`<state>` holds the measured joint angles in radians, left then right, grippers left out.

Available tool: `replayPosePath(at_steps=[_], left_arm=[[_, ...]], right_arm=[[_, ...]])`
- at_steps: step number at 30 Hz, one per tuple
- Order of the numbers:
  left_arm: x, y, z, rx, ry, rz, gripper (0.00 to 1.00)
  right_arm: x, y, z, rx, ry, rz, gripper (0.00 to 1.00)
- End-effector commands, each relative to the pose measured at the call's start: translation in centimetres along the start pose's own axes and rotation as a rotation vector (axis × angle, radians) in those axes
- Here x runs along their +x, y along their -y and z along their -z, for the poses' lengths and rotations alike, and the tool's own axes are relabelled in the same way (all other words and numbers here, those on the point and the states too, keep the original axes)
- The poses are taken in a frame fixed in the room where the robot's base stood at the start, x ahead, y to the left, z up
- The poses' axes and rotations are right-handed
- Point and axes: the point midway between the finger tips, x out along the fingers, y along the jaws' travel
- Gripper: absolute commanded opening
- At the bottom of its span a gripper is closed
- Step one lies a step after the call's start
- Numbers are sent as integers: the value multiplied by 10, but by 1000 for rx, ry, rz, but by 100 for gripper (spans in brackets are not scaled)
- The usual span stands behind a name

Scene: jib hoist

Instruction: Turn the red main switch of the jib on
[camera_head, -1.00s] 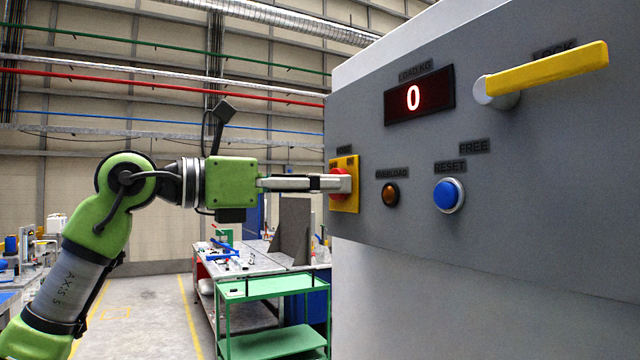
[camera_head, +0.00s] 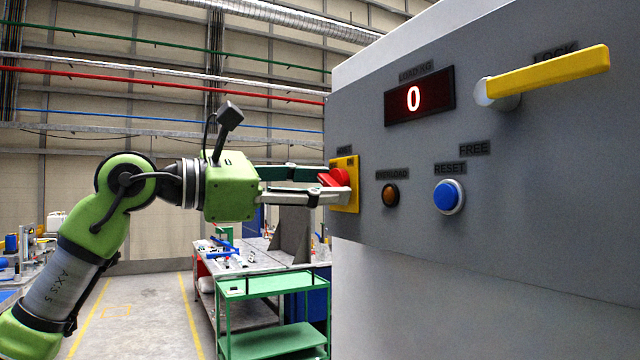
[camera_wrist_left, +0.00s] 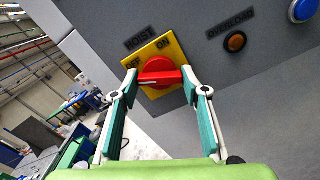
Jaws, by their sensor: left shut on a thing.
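The red main switch (camera_head: 334,178) is a knob on a yellow plate (camera_head: 353,168) at the left edge of the grey panel. My left gripper (camera_head: 338,185) is shut on the knob, one finger on each side, with its hand rolled. The left wrist view also shows the red knob (camera_wrist_left: 160,72) between the fingertips, its bar lying roughly across the picture. The yellow plate there (camera_wrist_left: 168,47) reads OFF at the left and ON at the right, under a HOIST label. A pale mark on the knob is on its left part. My right gripper is not in view.
The panel also carries an amber overload lamp (camera_head: 390,195), a blue reset button (camera_head: 448,195), a load display (camera_head: 419,95) reading 0 and a yellow lever (camera_head: 548,70) near LOCK. A green cart (camera_head: 270,290) and workbench stand below, behind the panel's left edge.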

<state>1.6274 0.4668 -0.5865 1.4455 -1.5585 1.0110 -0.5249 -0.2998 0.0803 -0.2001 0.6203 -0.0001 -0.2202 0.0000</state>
Motion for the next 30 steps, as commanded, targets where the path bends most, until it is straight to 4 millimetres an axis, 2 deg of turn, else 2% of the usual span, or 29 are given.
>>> replayPosePath(at_steps=[30], left_arm=[[0, 0, -1, 925, 1, -2, 20]], right_arm=[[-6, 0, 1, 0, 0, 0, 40]])
